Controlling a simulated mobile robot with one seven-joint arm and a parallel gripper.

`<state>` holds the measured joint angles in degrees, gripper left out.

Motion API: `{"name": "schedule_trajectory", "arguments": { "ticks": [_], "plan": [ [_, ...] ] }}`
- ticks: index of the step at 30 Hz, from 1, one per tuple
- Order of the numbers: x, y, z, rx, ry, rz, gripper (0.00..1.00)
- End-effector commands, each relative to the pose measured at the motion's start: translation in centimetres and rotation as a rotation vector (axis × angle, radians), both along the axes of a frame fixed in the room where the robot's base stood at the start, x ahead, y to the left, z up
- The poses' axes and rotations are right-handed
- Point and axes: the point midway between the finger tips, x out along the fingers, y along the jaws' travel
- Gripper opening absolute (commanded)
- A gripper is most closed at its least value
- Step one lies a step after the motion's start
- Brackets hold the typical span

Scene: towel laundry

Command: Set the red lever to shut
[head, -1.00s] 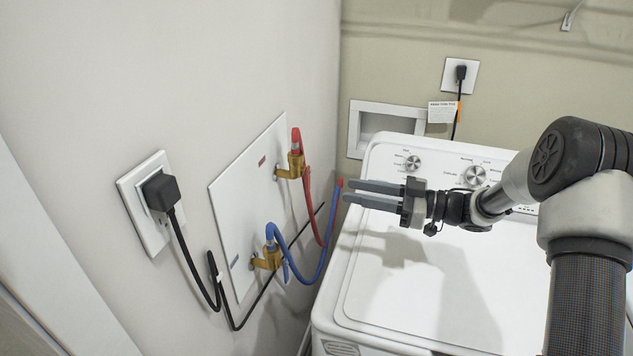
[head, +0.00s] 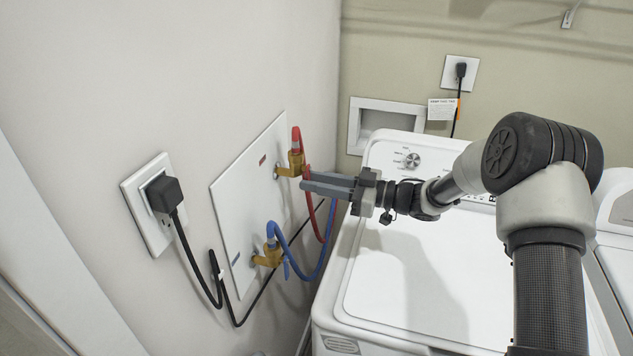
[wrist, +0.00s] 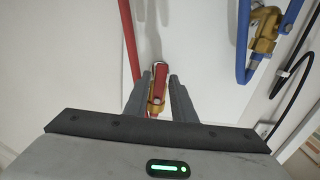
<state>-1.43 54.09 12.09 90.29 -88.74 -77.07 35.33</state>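The red lever (wrist: 159,82) shows in the wrist view at the brass valve on the wall plate. My gripper (head: 302,180) reaches left over the washer to this upper brass valve (head: 290,165). Its two fingers (wrist: 158,88) are apart, one on each side of the red lever, with a gap on each side. I cannot tell whether the fingers touch it. In the head view the fingertips are at the valve's right side and seem to hide the lever.
A red hose (head: 324,230) hangs close by my fingers. A blue hose (head: 318,268) and a second brass valve (head: 268,258) are lower on the white plate (head: 238,215). The white washer (head: 400,280) lies below my arm. A black plug (head: 163,194) is at left.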

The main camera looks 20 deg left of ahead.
Motion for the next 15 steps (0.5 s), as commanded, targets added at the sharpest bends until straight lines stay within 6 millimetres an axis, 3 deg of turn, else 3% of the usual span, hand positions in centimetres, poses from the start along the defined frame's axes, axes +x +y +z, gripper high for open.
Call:
{"name": "schedule_trajectory", "arguments": {
  "ticks": [1, 4, 15],
  "plan": [
    [-0.01, -0.01, 0.0, 0.0, 0.0, 0.0, 0.14],
    [-0.01, -0.02, 0.01, 0.0, 0.0, 0.0, 0.0],
    [-0.17, -0.04, 0.14, 0.0, 0.047, 0.0, 0.0]
  ]
}}
